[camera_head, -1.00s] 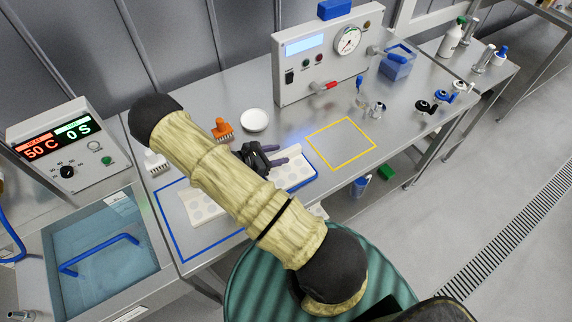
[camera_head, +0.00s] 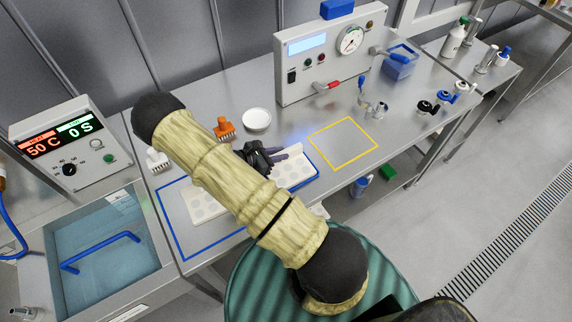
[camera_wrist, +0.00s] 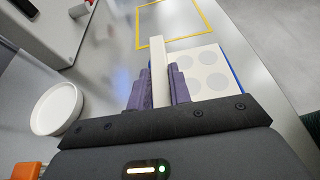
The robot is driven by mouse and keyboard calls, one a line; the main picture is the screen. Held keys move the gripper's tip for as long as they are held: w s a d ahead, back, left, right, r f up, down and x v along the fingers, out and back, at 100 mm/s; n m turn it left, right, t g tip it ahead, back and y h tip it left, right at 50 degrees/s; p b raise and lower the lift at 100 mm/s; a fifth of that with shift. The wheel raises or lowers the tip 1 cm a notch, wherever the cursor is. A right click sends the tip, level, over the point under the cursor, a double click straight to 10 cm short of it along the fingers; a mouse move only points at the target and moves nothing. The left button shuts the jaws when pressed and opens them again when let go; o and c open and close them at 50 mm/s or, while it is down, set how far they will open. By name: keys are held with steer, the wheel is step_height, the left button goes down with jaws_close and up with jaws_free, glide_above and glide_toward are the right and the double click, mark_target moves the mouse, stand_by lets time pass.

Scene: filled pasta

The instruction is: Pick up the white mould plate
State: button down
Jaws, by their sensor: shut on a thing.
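The white mould plate (camera_head: 290,174) lies on the steel table, with shallow round cavities in its top. My arm hides its middle in the head view. In the wrist view the plate (camera_wrist: 208,78) shows to the right of my fingers, with a raised white strip along its near side. My gripper (camera_head: 283,154) has its purple fingers on both sides of this strip. In the wrist view my gripper (camera_wrist: 159,85) is shut on the strip. The plate appears still at table level.
A blue outline (camera_head: 183,250) surrounds the plate's area. A yellow square outline (camera_head: 344,143) to the right is empty. A white dish (camera_head: 257,119), an orange brush-like tool (camera_head: 224,128) and a white one (camera_head: 157,159) stand behind. The gauge machine (camera_head: 330,55) stands at the back.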

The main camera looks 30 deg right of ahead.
steer(key=shift+r, duration=0.1)
steer(key=shift+d+r, duration=0.1)
steer(key=shift+r, duration=0.5)
step_height(320, 180, up, 9)
steer(key=b, duration=0.2)
steer(key=shift+f, duration=0.15)
